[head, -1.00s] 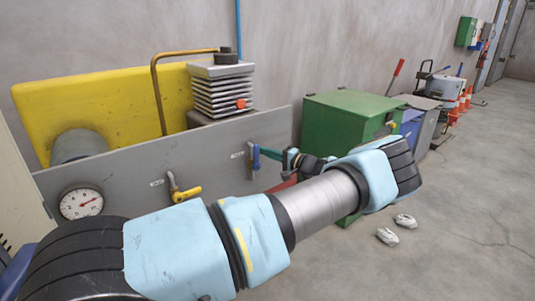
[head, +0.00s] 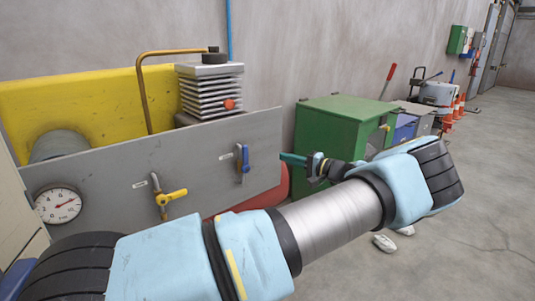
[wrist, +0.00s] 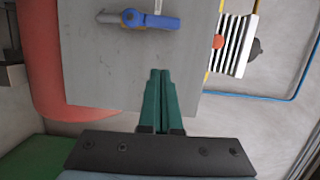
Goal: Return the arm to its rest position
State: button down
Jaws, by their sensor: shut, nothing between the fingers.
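My gripper (head: 283,157) has green fingers and points left toward the grey panel (head: 100,163) in the head view. In the wrist view the two green fingers of my gripper (wrist: 161,75) lie together, shut and empty. The blue-handled valve (head: 244,160) on the panel is just left of the fingertips, and a gap shows between them. In the wrist view that blue handle (wrist: 160,22) lies beyond the fingertips. My arm crosses the lower part of the head view.
A yellow-handled valve (head: 170,196) and a gauge (head: 58,205) are on the panel. A finned stack (head: 211,92) stands behind it. A green cabinet (head: 328,150) is behind my wrist. Pale objects (head: 385,243) lie on the floor. Open floor is at right.

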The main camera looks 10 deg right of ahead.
aim_at(246, 163)
jog(key=a+n+g, duration=0.1)
jog(key=a+g, duration=0.1)
jog(key=a, duration=0.2)
jog(key=a+n+g, duration=0.1)
jog(key=a+g, duration=0.1)
jog(key=a, duration=0.3)
jog(key=w+a+f+g+p, duration=0.1)
jog(key=a, duration=0.3)
jog(key=shift+w+a+n+g+y, duration=0.1)
jog(key=shift+a+n+g+y, duration=0.2)
jog(key=shift+n+g, duration=0.1)
jog(key=s+a+f+n+g+h+p, duration=0.1)
jog(key=s+a+g+h, duration=0.15)
jog(key=a, duration=0.35)
jog(key=s+a+n+g+h, duration=0.1)
jog(key=s+a+g, duration=0.2)
jog(key=a, duration=0.3)
jog(key=s+a+r+n+h+p, duration=0.1)
jog(key=s+a+r+h, duration=0.1)
jog(key=s, duration=0.4)
jog(key=s+a+r+n+h+p, duration=0.1)
jog(key=s+a+r+h, duration=0.2)
jog(key=s+r, duration=0.2)
jog(key=s+a+r+n+h+p, duration=0.1)
jog(key=s+a+r+h, duration=0.1)
jog(key=s, duration=0.6)
notch_tip(246, 163, up, 2)
jog(key=shift+s+a+r+n+g+h, duration=0.15)
jog(key=shift+s+r+n+g+h, duration=0.2)
jog(key=shift+h, duration=0.5)
